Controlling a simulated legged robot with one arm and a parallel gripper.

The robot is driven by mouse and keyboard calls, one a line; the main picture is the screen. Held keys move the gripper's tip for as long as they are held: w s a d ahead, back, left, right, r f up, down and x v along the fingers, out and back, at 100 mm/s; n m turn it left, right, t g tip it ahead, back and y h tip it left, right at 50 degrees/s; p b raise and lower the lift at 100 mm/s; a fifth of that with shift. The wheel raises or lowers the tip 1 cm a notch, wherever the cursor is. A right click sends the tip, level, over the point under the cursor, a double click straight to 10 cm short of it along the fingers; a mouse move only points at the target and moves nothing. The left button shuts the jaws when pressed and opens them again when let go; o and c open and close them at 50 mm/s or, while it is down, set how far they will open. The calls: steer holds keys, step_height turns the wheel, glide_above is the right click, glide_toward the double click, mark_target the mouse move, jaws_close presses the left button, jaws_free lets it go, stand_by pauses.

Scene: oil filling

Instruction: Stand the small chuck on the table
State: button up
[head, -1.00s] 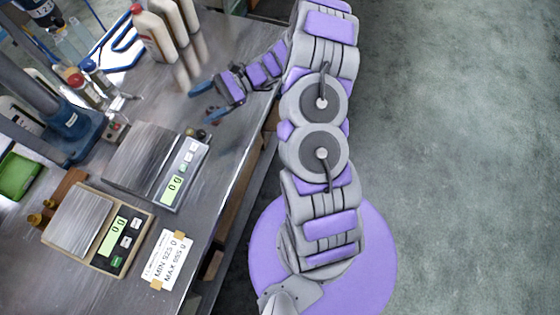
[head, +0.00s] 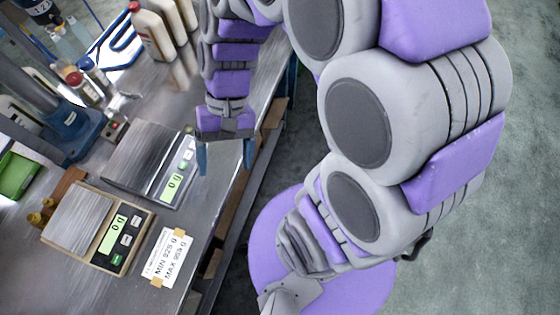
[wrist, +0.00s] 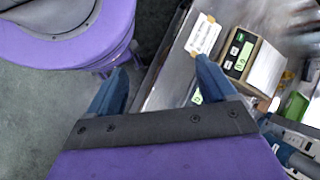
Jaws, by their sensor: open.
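My gripper (head: 225,157) is open and empty, its two blue fingers apart, above the table's right edge beside the rear scale. In the wrist view its fingers (wrist: 160,68) also show with nothing between them, only the floor and table edge beyond. I cannot clearly make out the small chuck. A small dark piece (head: 189,130) shows at the back corner of the rear scale, left of my gripper, but it is too small to identify. The steel table (head: 140,275) lies along the left.
A rear scale (head: 150,150) and a front scale (head: 80,220) stand on the table. A label card (head: 167,257) lies in front. Small brass pieces (head: 41,213) sit left of the front scale. Bottles (head: 152,35) stand at the back, a blue-based stand (head: 75,135) at left.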

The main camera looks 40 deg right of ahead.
steer(key=s+d+r+n+t+h, duration=0.1)
steer(key=s+d+n+t+h, duration=0.1)
steer(key=s+d+h, duration=0.3)
steer(key=s+d, duration=0.2)
steer(key=s, duration=0.1)
steer(key=shift+d+r+n+t, duration=0.3)
steer(key=shift+d+n+t, duration=0.1)
